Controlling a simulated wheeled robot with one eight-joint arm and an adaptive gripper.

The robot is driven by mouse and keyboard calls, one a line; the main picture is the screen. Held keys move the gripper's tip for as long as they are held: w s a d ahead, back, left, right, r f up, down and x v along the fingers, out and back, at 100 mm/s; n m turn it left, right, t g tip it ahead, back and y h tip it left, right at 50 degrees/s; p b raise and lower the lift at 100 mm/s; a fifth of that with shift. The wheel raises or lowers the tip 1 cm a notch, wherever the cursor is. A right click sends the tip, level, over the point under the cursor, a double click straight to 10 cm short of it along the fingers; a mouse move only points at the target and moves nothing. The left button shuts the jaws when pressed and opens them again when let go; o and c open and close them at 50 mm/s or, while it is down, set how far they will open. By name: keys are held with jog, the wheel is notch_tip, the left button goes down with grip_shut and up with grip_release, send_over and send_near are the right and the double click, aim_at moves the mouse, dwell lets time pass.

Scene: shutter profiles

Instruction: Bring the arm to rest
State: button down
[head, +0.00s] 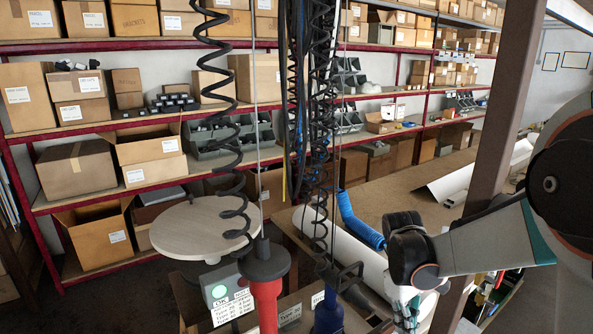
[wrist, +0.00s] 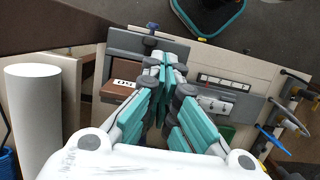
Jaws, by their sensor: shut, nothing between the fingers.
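My gripper (wrist: 166,72) is shut, with its teal and grey fingers meeting at the tips and nothing between them. In the wrist view it hangs over a work surface with grey panels. In the head view my arm (head: 480,245) comes in from the right edge and bends down near a white roll. My gripper is low in that view and mostly cut off or hidden, so its fingers are hard to make out.
A white roll (wrist: 33,115) lies left of my gripper. Coiled cables (head: 235,130) and a red-handled tool (head: 266,285) hang in front. A round wooden disc (head: 195,228) stands behind. Shelves of boxes line the back. A dark post (head: 503,100) rises beside my arm.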

jog(key=s+a+f+m+t+b, duration=0.1)
jog(key=s+a+m+t+b, duration=0.1)
jog(key=s+b, duration=0.5)
jog(key=s+a+f+m+t+y+b, duration=0.1)
jog(key=s+a+f+m+t+b, duration=0.1)
jog(key=s+t+b, duration=0.5)
jog(key=s+a+m+b, duration=0.1)
jog(key=m+b, duration=0.1)
jog(key=shift+s+a+f+m+t+y+b, duration=0.2)
jog(key=shift+s+m+t+y+b, duration=0.1)
jog(key=shift+m, duration=0.1)
